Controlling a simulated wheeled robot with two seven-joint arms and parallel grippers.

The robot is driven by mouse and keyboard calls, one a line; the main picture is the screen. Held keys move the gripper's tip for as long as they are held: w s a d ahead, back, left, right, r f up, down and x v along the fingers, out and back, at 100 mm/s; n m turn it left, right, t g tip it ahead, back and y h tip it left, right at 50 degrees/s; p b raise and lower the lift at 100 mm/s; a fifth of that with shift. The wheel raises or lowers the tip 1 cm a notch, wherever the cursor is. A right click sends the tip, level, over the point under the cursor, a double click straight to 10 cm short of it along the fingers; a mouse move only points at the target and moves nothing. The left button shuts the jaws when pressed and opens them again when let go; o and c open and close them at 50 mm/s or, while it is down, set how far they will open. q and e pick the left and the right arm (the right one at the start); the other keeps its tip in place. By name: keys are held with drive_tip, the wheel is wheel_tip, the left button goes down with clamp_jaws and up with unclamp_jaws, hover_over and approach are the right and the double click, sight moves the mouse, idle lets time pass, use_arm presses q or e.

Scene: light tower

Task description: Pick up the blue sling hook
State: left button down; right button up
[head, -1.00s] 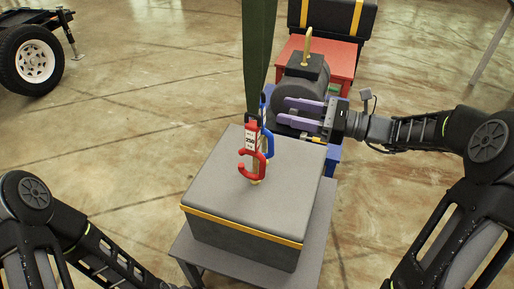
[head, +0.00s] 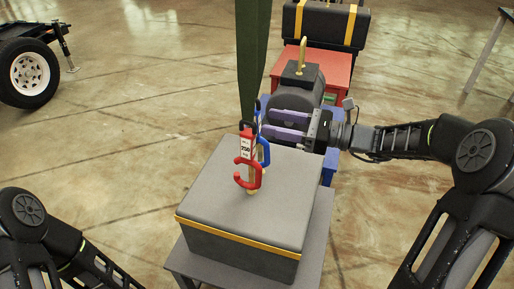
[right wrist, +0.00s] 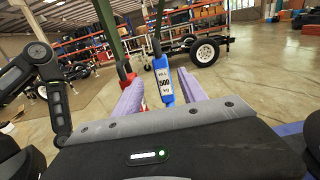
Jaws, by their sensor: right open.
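The blue sling hook (head: 263,152) hangs upright just behind a red hook (head: 248,172) marked 250, which partly hides it. Both hang above the grey box (head: 245,205). In the right wrist view the blue hook (right wrist: 164,84) shows a white label reading 500. My right gripper (head: 267,124) is open, its two purple fingers pointing left at the hooks' upper part. In the right wrist view the blue hook lies between the two fingers, near their tips; I cannot tell how deep. The red hook (right wrist: 126,76) shows by the left finger. My left gripper is out of view.
A dark green post or strap (head: 251,60) rises behind the hooks. A black, lifting-ringed motor-like load (head: 297,82) stands behind my right gripper, with a red table (head: 338,68) beyond. A trailer wheel (head: 30,73) is far left.

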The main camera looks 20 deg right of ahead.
sight(259, 117)
drive_tip(key=shift+x, duration=2.6)
drive_tip(key=shift+w+d, duration=0.1)
drive_tip(key=shift+w, duration=0.05)
clamp_jaws()
drive_tip(key=shift+r, duration=0.2)
